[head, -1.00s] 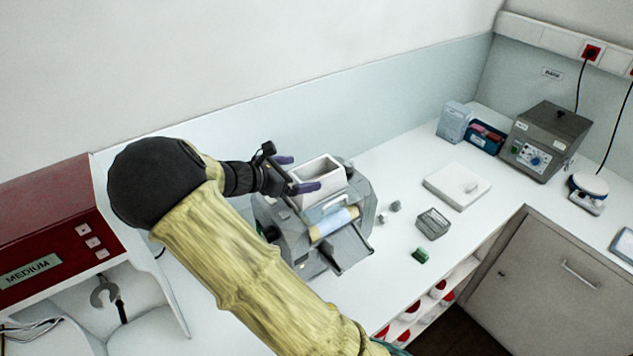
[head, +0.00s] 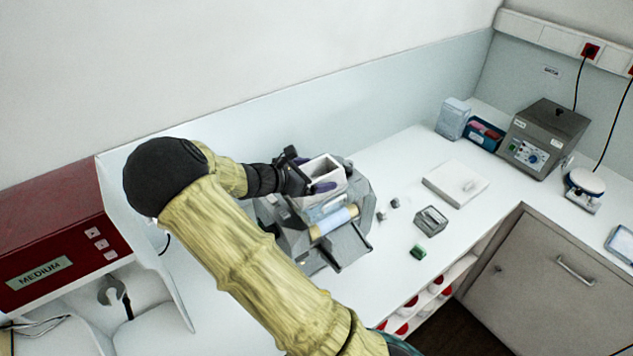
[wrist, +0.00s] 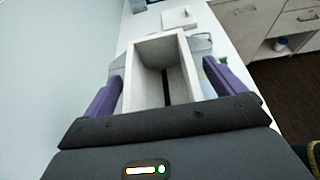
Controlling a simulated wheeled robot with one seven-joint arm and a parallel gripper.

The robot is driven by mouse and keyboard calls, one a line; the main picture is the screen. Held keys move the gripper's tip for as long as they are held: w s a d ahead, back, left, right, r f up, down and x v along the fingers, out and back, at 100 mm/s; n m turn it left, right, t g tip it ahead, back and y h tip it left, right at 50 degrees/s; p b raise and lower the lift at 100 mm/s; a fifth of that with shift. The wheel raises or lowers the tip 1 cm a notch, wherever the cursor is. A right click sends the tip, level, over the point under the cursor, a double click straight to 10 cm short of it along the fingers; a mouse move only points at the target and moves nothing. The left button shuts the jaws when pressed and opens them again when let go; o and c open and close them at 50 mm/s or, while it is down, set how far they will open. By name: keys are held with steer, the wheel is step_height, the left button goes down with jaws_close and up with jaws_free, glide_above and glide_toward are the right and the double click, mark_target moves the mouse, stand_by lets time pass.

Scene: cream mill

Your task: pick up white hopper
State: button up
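The white hopper (head: 324,167) is an open-topped box sitting on top of the grey mill (head: 357,200). In the wrist view the hopper (wrist: 184,65) lies between the two purple fingers of my gripper (wrist: 165,92), and I look down into its hollow inside with a dark slot at the bottom. My gripper (head: 308,176) is open, with one finger along each side of the hopper. Small gaps seem to show between the fingers and the hopper walls. In the head view the far finger is mostly hidden.
A red machine (head: 55,235) stands at the left. A grey device (head: 545,137) stands at the back right. The wall runs behind the mill.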

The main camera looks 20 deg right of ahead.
steer(key=c, duration=1)
step_height(320, 180, up, 10)
steer(key=b, duration=0.3)
